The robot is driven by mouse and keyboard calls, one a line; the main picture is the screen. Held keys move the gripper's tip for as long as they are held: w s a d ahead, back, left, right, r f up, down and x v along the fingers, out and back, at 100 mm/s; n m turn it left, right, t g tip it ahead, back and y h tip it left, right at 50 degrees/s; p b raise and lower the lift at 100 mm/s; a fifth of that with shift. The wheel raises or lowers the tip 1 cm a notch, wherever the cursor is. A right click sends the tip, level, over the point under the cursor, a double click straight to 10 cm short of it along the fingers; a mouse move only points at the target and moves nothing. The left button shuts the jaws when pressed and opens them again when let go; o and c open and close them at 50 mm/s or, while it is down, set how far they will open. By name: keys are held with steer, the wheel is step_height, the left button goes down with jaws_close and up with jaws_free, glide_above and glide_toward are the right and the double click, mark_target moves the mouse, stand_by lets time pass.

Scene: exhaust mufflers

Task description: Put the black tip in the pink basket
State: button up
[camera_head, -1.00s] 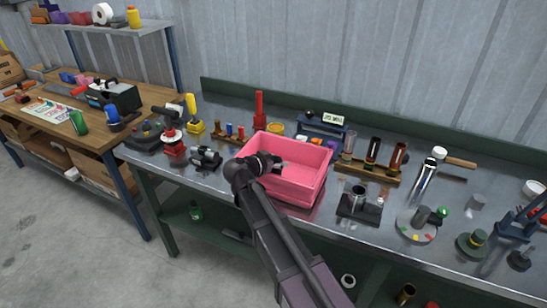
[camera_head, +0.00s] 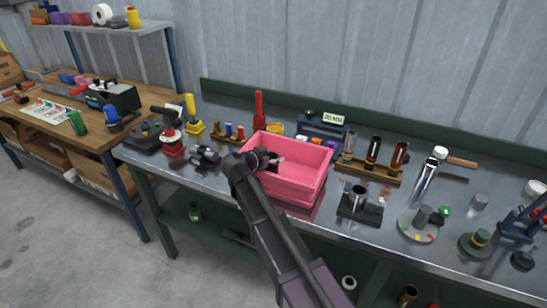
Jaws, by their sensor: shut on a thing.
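The pink basket (camera_head: 296,183) stands on the metal workbench near the middle of the view. My gripper (camera_head: 277,162) is over the left part of the basket, close to its opening. It is shut on a small dark thing (camera_head: 273,167), apparently the black tip, which is largely hidden by the gripper and wrist. I cannot tell whether it touches the basket floor.
A black clamp-like tool (camera_head: 205,157) lies left of the basket. A wooden rack with tubes (camera_head: 371,170) and a dark block with a metal cylinder (camera_head: 358,203) stand to its right. A tall red bottle (camera_head: 259,108) stands behind. The bench's front edge is close to the basket.

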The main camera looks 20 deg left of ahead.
steer(key=o, duration=1.2)
steer(key=shift+c, duration=0.2)
steer(key=shift+r+p, duration=0.2)
steer(key=shift+p, duration=0.15)
steer(key=p+v, duration=0.4)
steer(key=v, duration=0.8)
steer(key=shift+f, duration=0.1)
